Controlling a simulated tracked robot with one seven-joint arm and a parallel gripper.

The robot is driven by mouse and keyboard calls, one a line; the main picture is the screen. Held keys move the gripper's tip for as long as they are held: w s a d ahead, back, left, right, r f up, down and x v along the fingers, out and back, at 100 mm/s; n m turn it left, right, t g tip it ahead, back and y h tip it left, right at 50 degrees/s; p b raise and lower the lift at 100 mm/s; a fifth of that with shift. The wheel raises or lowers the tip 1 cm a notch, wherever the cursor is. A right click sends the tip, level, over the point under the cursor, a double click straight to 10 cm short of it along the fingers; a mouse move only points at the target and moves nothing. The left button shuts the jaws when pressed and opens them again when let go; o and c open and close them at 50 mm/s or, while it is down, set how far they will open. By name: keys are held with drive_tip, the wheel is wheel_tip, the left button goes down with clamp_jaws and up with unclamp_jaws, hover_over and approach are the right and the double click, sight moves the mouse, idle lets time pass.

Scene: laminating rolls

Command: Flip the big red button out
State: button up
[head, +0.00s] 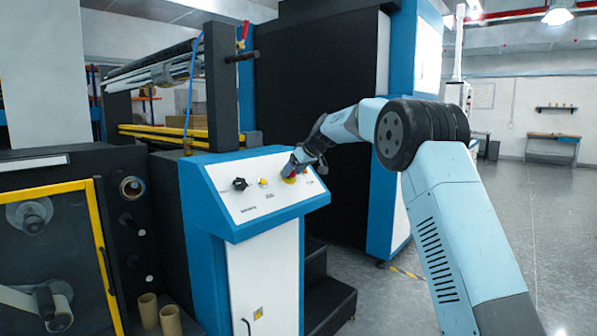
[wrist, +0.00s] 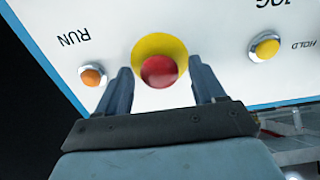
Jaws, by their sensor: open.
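The big red button (wrist: 159,71) sits on a round yellow base (wrist: 160,46) on the white panel face. In the wrist view it lies between the two fingers of my gripper (wrist: 160,88), which are open, one on each side of it. I cannot tell whether either finger touches it. In the head view my gripper (head: 297,165) is at the right part of the sloped control panel, and only a bit of the red button (head: 291,171) and its yellow base (head: 289,180) shows.
An orange RUN button (wrist: 93,76) is left of my fingers and a yellow HOLD button (wrist: 266,47) is to the right in the wrist view. The panel also has a black knob (head: 240,184). The blue console (head: 205,215) stands beside a dark machine; open floor lies to the right.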

drive_tip(key=shift+c, duration=0.2)
clamp_jaws()
idle(0.3)
